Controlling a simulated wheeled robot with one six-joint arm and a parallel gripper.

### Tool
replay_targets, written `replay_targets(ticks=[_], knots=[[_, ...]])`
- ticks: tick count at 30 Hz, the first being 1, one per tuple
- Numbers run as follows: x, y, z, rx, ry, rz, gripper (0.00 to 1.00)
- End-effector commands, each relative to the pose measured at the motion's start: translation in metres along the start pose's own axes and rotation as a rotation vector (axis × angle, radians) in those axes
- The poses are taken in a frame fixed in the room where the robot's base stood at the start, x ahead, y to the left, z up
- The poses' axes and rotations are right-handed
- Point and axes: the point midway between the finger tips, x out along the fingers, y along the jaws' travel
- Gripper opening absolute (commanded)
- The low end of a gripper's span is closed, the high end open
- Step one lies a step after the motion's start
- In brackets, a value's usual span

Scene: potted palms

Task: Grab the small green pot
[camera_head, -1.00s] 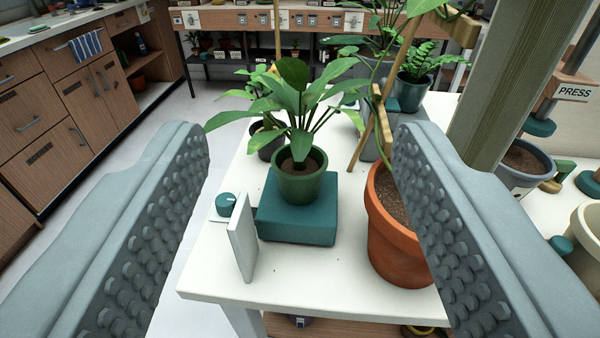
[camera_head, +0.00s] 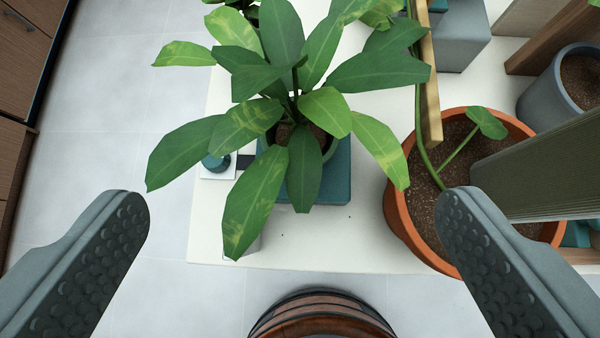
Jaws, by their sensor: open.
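The small green pot (camera_head: 331,148) stands on a teal block (camera_head: 338,183) near the front edge of the white table. From above, the broad leaves of its plant (camera_head: 290,110) cover most of the pot; only bits of rim and soil show. My gripper (camera_head: 295,210) is open and empty. Its two textured fingers are spread wide, on the near side of the pot and apart from it, left and right of the plant.
A large terracotta pot (camera_head: 405,215) with a stake (camera_head: 430,90) stands close on the right, beside my right finger. A post (camera_head: 545,170) rises at right. A dial (camera_head: 215,163) is left of the block. A round wooden barrel-like thing (camera_head: 320,318) is below the table edge. Floor is clear at left.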

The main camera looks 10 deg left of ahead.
Motion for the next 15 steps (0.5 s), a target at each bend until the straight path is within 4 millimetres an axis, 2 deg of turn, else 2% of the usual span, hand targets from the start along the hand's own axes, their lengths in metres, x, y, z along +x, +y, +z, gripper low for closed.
replay_targets(ticks=[3,15], knots=[[0.020,-0.001,-0.013,0.015,-0.133,0.012,0.91],[0.072,-0.005,-0.043,0.061,-0.564,0.065,0.91]])
